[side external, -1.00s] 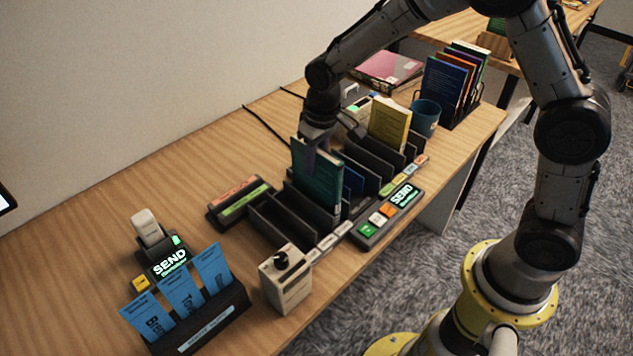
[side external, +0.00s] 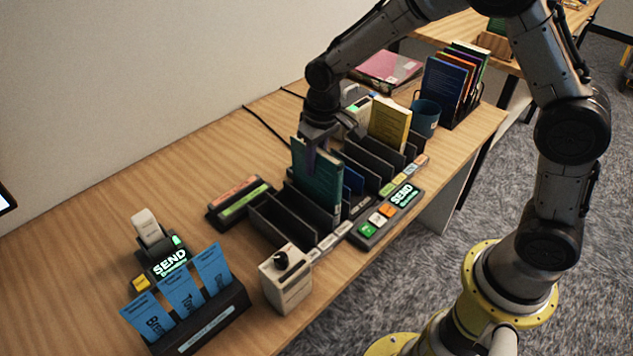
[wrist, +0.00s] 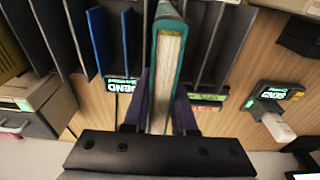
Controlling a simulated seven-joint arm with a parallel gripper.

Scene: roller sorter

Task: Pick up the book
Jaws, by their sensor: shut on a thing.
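A teal-green book (side external: 317,181) stands upright in a slot of the black divided rack (side external: 275,226) in the side external view. My gripper (side external: 312,158) comes down from above and is shut on its upper part. In the wrist view the book (wrist: 167,65) shows its pale page edge and green cover between the two fingers of my gripper (wrist: 158,112). The book's lower part is hidden by the rack dividers.
A SEND button panel (side external: 388,215) lies along the rack's front, with a beige box with a black knob (side external: 286,277) nearby. A blue mug (side external: 425,117) stands behind right.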

